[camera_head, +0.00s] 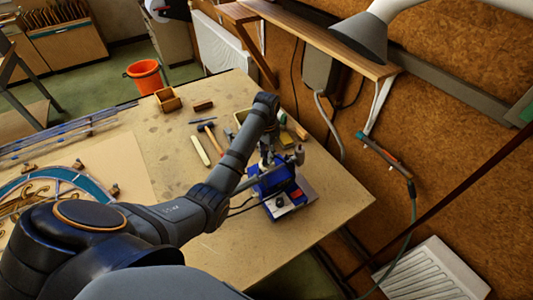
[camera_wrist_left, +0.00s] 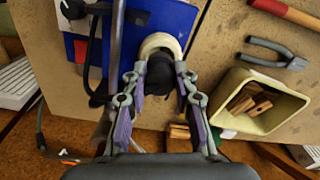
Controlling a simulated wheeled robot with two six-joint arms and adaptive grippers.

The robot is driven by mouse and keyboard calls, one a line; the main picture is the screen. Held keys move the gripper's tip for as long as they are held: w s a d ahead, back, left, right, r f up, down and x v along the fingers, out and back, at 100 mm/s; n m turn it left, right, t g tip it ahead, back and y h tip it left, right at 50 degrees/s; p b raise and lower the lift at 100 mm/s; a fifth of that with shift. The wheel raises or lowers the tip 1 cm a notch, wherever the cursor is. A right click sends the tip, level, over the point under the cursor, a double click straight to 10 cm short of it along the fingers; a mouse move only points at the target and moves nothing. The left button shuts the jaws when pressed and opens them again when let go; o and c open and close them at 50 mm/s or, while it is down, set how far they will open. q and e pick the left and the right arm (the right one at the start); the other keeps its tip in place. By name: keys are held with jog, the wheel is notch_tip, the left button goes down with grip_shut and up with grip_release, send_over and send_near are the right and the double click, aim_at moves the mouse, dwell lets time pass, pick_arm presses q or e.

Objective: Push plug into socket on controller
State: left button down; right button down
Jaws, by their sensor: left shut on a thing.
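The blue controller (camera_head: 282,199) stands on the workbench near its right edge, with a pale front panel. It also fills the top of the left wrist view (camera_wrist_left: 170,15). My left gripper (camera_head: 267,160) is beside and above its back side, partly hidden by the arm. In the left wrist view my left gripper (camera_wrist_left: 157,76) is shut on a dark plug (camera_wrist_left: 159,72). A cream ring (camera_wrist_left: 161,42) shows just beyond the plug, against the controller. I cannot tell how deep the plug sits, and the socket's opening is hidden. My right gripper is not in view.
A cream bin (camera_wrist_left: 258,103) with wooden pieces lies close to the right finger. Pliers (camera_wrist_left: 275,52) and a red-handled tool (camera_wrist_left: 290,12) lie beyond it. A grey rod and dark cable run by the left finger. A leaded panel (camera_head: 60,178) lies at the bench's left.

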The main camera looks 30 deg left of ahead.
aim_at(266, 153)
pick_arm(q)
jog(key=shift+f+b, duration=0.45)
jog(key=shift+f, duration=0.8)
jog(key=c, duration=1)
grip_release()
notch_tip(266, 153, up, 8)
jog(key=shift+f, duration=0.2)
jog(key=shift+f, duration=0.1)
